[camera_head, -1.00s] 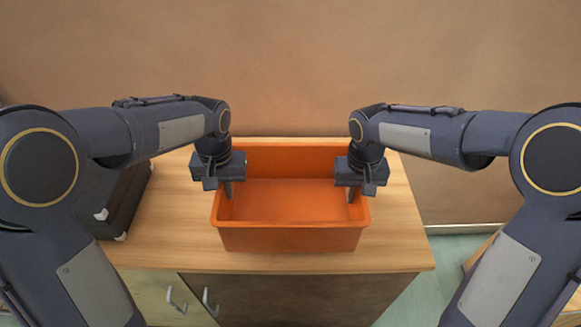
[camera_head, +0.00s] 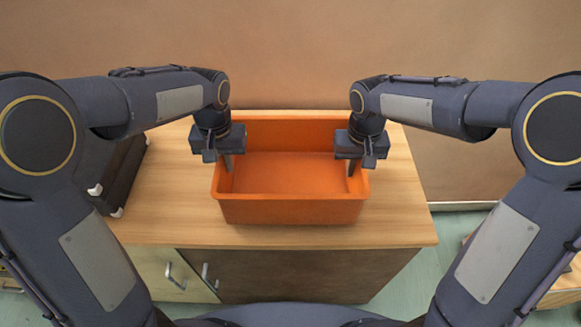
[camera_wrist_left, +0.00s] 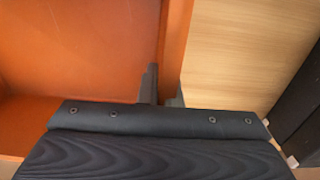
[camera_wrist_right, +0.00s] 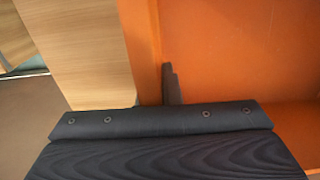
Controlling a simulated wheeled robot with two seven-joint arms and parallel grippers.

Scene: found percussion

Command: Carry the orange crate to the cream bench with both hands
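The orange crate (camera_head: 290,211) is upright over the wooden cabinet top, looks empty, and has its open side up. My left gripper (camera_head: 228,163) is at its left wall, and my right gripper (camera_head: 351,169) is at its right wall. In the left wrist view the fingers straddle the crate wall (camera_wrist_left: 175,45), one inside and one outside, and look closed on it. The right wrist view likewise shows a finger inside the crate wall (camera_wrist_right: 146,45) and part of one outside. Whether the crate touches the top cannot be told. No cream bench is clearly identifiable.
The wooden cabinet (camera_head: 400,225) has door handles at the front. A black case (camera_head: 122,178) stands on it left of the crate. A brown wall is close behind. Greenish floor (camera_head: 415,285) shows at right, with another wooden surface (camera_head: 560,288) at the lower right edge.

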